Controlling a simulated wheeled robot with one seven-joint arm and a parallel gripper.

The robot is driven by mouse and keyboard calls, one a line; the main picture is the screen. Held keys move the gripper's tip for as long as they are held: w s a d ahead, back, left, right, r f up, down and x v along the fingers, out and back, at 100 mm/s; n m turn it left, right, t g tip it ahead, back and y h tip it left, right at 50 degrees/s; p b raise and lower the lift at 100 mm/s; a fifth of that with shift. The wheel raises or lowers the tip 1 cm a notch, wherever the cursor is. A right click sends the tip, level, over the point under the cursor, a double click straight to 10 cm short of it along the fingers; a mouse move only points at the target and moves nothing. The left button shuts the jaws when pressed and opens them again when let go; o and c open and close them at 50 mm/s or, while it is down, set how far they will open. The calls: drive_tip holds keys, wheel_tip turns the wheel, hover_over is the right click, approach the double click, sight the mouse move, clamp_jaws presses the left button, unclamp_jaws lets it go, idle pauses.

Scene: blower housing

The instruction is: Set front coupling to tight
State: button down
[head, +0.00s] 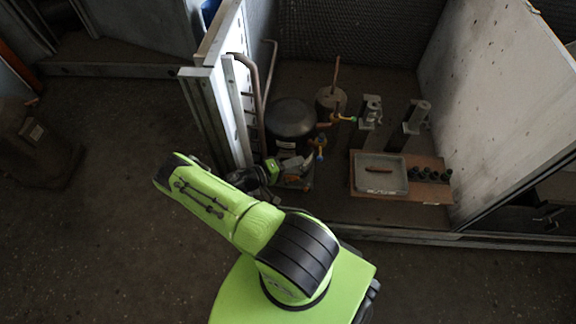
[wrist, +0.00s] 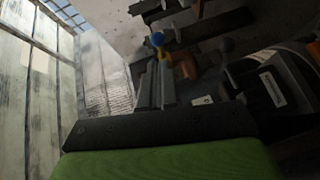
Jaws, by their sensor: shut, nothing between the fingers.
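In the head view my gripper (head: 297,172) is at the front of a black, rounded compressor (head: 291,118), low down beside the pipework. It is shut and looks empty. A fitting with a blue end and yellow body (head: 320,148) sits just right of and behind my gripper; the blue-ended fitting (wrist: 157,40) also shows in the wrist view, beyond my fingers (wrist: 155,75). A second fitting, yellow with a green end (head: 346,118), is farther back. I cannot tell which part is the front coupling, or how tight it is; my gripper and arm may hide it.
A pale upright panel (head: 217,95) stands left of the compressor, with bent pipes beside it. A grey tray (head: 380,186) on a brown board, several dark cups (head: 430,174) and two grey upright devices stand at right. A grey wall (head: 490,110) closes the right side.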

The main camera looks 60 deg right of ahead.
sight(320, 153)
drive_tip(key=x, duration=0.4)
drive_tip(key=shift+s+d+b, duration=0.1)
drive_tip(key=shift+d+b, duration=0.05)
drive_tip(key=shift+b, duration=0.15)
drive_tip(key=shift+s+t, duration=0.1)
drive_tip(key=shift+t, duration=0.2)
